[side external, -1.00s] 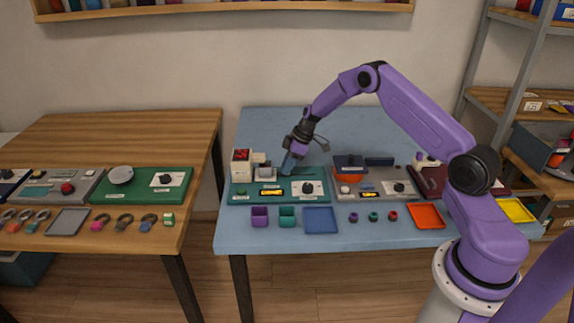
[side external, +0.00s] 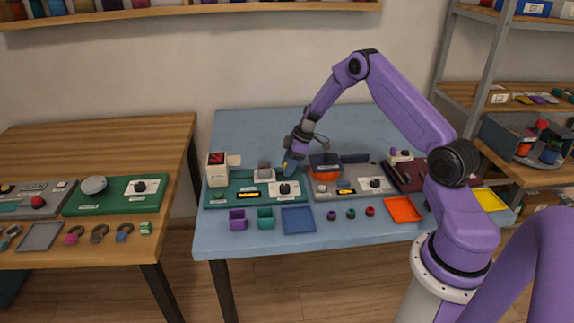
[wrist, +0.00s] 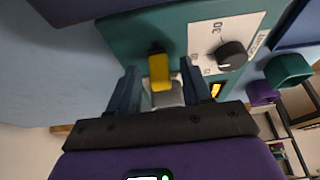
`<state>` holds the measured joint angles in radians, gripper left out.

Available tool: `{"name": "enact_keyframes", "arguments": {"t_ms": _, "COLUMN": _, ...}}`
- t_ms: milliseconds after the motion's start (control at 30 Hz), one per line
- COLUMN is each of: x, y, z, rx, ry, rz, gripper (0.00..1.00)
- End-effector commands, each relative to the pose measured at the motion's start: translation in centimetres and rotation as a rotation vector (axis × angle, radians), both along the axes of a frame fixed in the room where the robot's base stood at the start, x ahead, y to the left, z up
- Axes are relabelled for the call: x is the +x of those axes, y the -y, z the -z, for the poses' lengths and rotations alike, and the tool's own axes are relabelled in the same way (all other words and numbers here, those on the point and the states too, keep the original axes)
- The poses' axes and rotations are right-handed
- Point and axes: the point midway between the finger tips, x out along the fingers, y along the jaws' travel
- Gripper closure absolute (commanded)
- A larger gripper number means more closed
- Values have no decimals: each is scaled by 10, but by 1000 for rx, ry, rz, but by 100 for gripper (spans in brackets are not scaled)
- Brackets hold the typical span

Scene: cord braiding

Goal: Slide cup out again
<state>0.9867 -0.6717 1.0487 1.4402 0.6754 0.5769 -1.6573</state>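In the side view the small grey cup (side external: 264,170) stands on the teal board (side external: 222,200), to the right of the white block (side external: 217,168). A gap separates the cup from the block. My gripper (side external: 289,167) points down just right of the cup, low over the board. In the wrist view my gripper's two fingers (wrist: 160,82) stand either side of a yellow handle (wrist: 159,72) with a black end. A grey piece (wrist: 166,97) lies between them, closer to the palm. Whether the fingers press on either part cannot be told.
A black dial (wrist: 231,55) on a white plate sits close to my gripper. A purple bin (side external: 238,220), a teal bin (side external: 265,218) and a blue tray (side external: 298,220) lie in front. A grey board (side external: 320,192) is to the right. The blue table behind is clear.

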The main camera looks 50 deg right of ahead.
Motion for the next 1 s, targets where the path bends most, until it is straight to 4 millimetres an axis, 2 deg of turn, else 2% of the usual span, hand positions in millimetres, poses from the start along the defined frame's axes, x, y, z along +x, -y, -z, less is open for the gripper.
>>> {"name": "enact_keyframes", "arguments": {"t_ms": 167, "x": 1, "y": 0, "z": -1, "rx": -1, "ry": 2, "rz": 0, "gripper": 51}}
{"name": "enact_keyframes", "arguments": {"t_ms": 367, "x": -4, "y": 5, "z": -20, "rx": -2, "ry": 5, "rz": 0, "gripper": 51}}
{"name": "enact_keyframes", "arguments": {"t_ms": 1000, "x": -39, "y": 40, "z": -137, "rx": -2, "ry": 3, "rz": 2, "gripper": 51}}
